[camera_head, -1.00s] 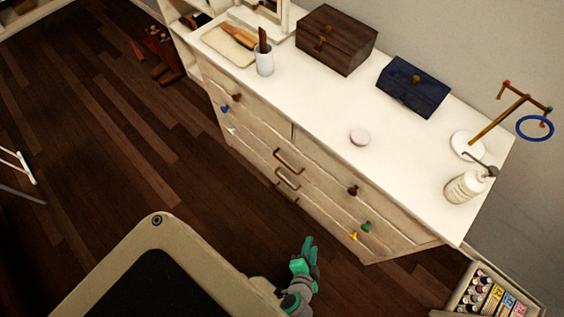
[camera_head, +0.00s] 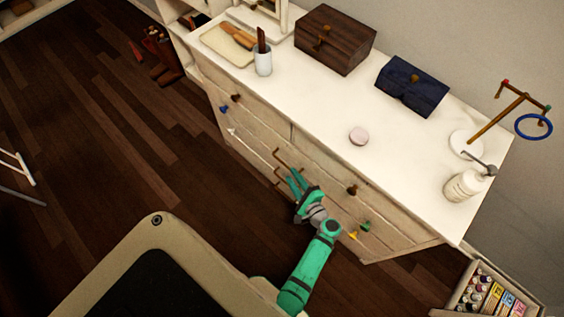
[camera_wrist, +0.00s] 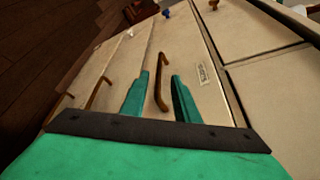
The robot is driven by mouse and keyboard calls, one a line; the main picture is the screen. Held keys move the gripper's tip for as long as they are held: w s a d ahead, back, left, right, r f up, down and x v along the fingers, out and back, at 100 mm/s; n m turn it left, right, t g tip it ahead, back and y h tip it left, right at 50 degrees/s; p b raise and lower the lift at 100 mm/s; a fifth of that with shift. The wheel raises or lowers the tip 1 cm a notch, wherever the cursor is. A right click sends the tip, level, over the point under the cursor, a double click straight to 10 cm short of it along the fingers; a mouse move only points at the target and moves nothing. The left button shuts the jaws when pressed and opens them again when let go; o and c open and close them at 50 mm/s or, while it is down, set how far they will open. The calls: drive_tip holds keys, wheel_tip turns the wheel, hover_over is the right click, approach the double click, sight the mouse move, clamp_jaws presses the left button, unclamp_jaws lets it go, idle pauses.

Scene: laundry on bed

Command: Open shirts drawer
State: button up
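The cream dresser (camera_head: 235,135) has several drawers, with bar handles down the middle of its wide ones. In the wrist view, a brown bar handle (camera_wrist: 162,85) sits on a drawer front with a small label (camera_wrist: 203,73), too small to read. My green gripper (camera_head: 297,182) is in front of the handles in the head view and partly hides the lower ones. In the wrist view, my gripper (camera_wrist: 160,76) is open, with one finger on each side of the handle. I cannot tell whether the fingers touch it. The drawers look shut.
More bar handles (camera_wrist: 98,92) lie to the left in the wrist view. Small knobs (camera_head: 352,190) sit on the upper drawers. Boxes, a cup and a pump bottle (camera_head: 466,186) stand on the dresser top.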

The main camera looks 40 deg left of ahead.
sight(282, 162)
drive_tip(key=x, duration=0.9)
drive_tip(key=shift+w+a+f, duration=0.1)
drive_tip(key=shift+a, duration=0.05)
drive_tip(key=shift+c, duration=0.7)
clamp_jaws()
